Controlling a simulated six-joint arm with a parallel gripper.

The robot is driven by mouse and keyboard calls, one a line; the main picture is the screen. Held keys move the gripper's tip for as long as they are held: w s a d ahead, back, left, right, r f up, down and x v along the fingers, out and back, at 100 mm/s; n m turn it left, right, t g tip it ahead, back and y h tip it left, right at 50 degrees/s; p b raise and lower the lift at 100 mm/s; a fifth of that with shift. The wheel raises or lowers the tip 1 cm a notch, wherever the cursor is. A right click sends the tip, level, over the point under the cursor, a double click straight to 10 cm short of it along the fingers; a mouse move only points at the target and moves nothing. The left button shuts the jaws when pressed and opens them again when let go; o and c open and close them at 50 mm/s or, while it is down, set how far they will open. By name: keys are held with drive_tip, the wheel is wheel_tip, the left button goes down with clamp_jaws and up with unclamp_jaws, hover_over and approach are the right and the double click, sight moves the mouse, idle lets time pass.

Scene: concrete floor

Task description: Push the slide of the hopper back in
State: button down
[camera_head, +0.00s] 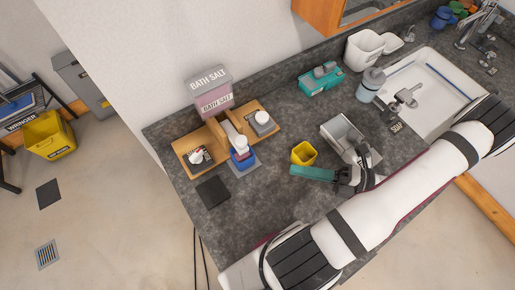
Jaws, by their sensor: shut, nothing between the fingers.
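The hopper (214,99), a pinkish box with a grey lid marked BATH SALT, stands on a wooden stand at the back left of the counter. A pale, slide-like piece (231,127) juts forward below its front; at this size I cannot tell how far out it is. A blue cup with a white top (241,152) stands under the front of that piece. My gripper (293,171), with long teal fingers, is shut and empty over the counter, pointing left. It is right of the hopper and apart from it.
A yellow cup (304,153) stands close behind my fingers. A grey metal tray (336,131) is behind my wrist. Wooden side trays (182,150) with small items flank the hopper. A dark mat (213,192) lies in front. The counter between cup and mat is clear.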

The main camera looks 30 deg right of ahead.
drive_tip(key=w+a, duration=0.5)
drive_tip(key=w, duration=0.5)
drive_tip(key=shift+a, duration=0.4)
drive_tip(key=shift+s, duration=0.1)
drive_tip(key=w, duration=0.6)
drive_tip(key=shift+w, duration=0.4)
